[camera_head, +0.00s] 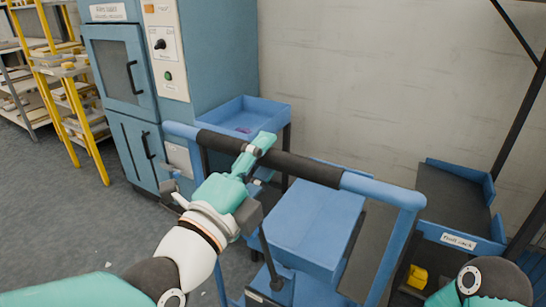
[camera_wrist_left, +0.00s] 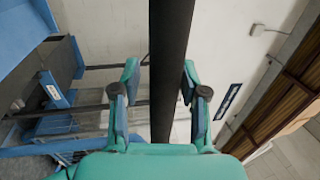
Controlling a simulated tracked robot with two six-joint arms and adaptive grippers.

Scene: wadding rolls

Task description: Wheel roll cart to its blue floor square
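The roll cart has a blue tubular handle (camera_head: 382,190) with a black grip (camera_head: 300,167) across the middle of the head view. A blue box-like body (camera_head: 315,220) sits below the handle. My left gripper (camera_head: 256,152) is at the left part of the grip. In the left wrist view the black grip (camera_wrist_left: 172,80) runs between the fingers of my left gripper (camera_wrist_left: 160,105), which stand apart with a visible gap on the left side. My right arm enters at the lower right, its gripper out of view. No blue floor square can be made out.
A blue machine cabinet (camera_head: 220,50) with a blue tray (camera_head: 270,105) stands behind the cart. A labelled blue rack (camera_head: 459,241) stands at the right, a yellow object (camera_head: 417,277) below it. Yellow-framed shelves (camera_head: 85,120) stand far left. Grey floor (camera_head: 60,220) is open at left.

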